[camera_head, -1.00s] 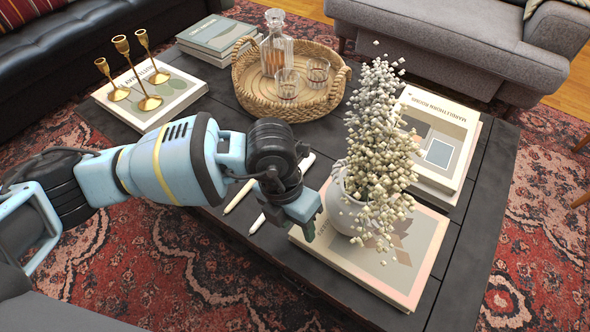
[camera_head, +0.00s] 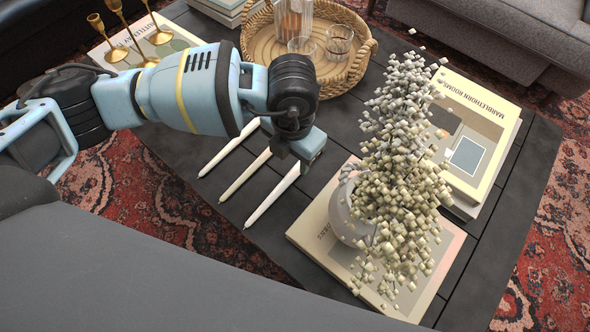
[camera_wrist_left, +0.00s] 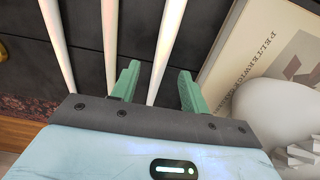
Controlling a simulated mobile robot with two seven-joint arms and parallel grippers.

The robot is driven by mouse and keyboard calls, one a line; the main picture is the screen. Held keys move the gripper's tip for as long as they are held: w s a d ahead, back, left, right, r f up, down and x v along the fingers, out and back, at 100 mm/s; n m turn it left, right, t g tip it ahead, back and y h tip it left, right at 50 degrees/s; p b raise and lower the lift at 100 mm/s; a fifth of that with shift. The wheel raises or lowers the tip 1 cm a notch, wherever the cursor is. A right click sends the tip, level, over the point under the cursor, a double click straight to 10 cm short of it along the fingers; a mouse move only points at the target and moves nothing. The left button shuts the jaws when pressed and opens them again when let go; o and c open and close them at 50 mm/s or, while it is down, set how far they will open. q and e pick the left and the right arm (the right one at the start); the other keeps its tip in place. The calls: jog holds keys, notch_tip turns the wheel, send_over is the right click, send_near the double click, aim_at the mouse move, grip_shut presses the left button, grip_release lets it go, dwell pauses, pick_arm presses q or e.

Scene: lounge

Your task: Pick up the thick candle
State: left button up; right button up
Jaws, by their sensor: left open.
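Three long slim candles lie side by side on the dark table: a left white one (camera_head: 228,147), a middle cream one (camera_head: 245,174) and a right white one (camera_head: 270,197). I cannot tell for sure which is thickest. My left gripper (camera_head: 307,165) is open over the upper end of the right candle. In the left wrist view, the right candle (camera_wrist_left: 168,40) runs between the two green fingers (camera_wrist_left: 158,85), with the middle candle (camera_wrist_left: 109,40) just left of them and the left candle (camera_wrist_left: 58,40) farther left. I cannot tell the fingers' height above it. My right gripper is not in view.
Right of the candles, a book (camera_head: 310,232) bears a grey vase (camera_head: 346,208) with a bushy plant (camera_head: 400,160). A wicker tray (camera_head: 362,60) with glassware is behind. Gold candlesticks (camera_head: 116,30) stand at the back left. Bare tabletop (camera_head: 195,150) lies around the candles.

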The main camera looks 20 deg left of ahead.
aim_at(294, 171)
pick_arm(q)
jog(key=shift+d+f+b, duration=0.1)
jog(key=shift+f+b, duration=1.05)
jog(key=shift+f, duration=1.55)
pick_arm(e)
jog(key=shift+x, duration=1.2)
pick_arm(q)
jog(key=shift+r, duration=0.1)
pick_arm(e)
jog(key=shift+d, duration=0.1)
pick_arm(q)
jog(key=c, duration=0.5)
grip_shut()
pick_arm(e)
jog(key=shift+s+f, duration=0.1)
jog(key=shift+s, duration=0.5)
